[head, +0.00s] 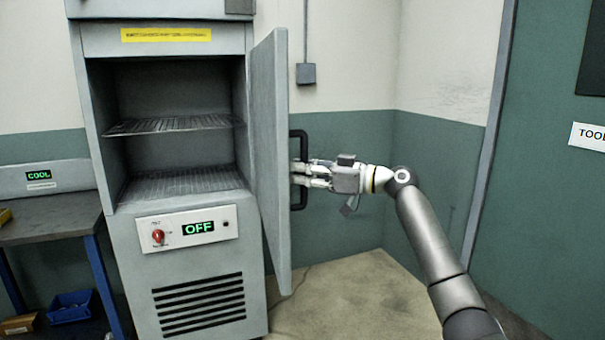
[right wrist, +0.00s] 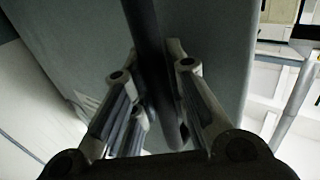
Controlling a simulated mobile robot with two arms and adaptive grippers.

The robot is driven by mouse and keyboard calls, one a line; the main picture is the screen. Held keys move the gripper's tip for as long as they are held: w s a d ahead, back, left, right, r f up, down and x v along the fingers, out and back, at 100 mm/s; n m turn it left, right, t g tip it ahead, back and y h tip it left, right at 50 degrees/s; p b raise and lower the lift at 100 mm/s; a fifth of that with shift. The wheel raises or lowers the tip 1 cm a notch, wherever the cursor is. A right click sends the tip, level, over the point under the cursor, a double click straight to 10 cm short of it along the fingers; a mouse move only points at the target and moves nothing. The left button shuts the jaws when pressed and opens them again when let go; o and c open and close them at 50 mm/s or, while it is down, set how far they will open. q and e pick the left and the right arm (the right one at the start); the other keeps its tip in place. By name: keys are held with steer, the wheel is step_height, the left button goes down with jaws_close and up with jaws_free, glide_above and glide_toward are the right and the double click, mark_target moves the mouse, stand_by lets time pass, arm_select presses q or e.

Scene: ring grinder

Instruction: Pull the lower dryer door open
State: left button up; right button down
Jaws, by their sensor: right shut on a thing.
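The lower dryer door (head: 270,150) is a grey panel hinged at the right side of the cabinet. It stands wide open in the head view, and the inside with its wire shelves shows. A black bar handle (head: 299,202) is on the door's outer face. My right gripper (head: 298,174) is shut on the handle. In the right wrist view the fingers (right wrist: 160,95) stand on both sides of the dark handle bar (right wrist: 150,50), with the door face (right wrist: 215,40) behind it. My left gripper is not in view.
The dryer cabinet (head: 95,130) has a control panel (head: 187,229) reading OFF below the opening. A bench (head: 50,222) with a COOL sign stands at the left. A green door (head: 545,200) is at the right. Floor (head: 345,300) right of the dryer is clear.

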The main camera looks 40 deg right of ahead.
steer(key=c, duration=1.7)
jaws_free()
steer(key=shift+s+a+f, duration=0.1)
steer(key=shift+f, duration=0.05)
steer(key=shift+o, duration=1.4)
steer(key=v, duration=1.2)
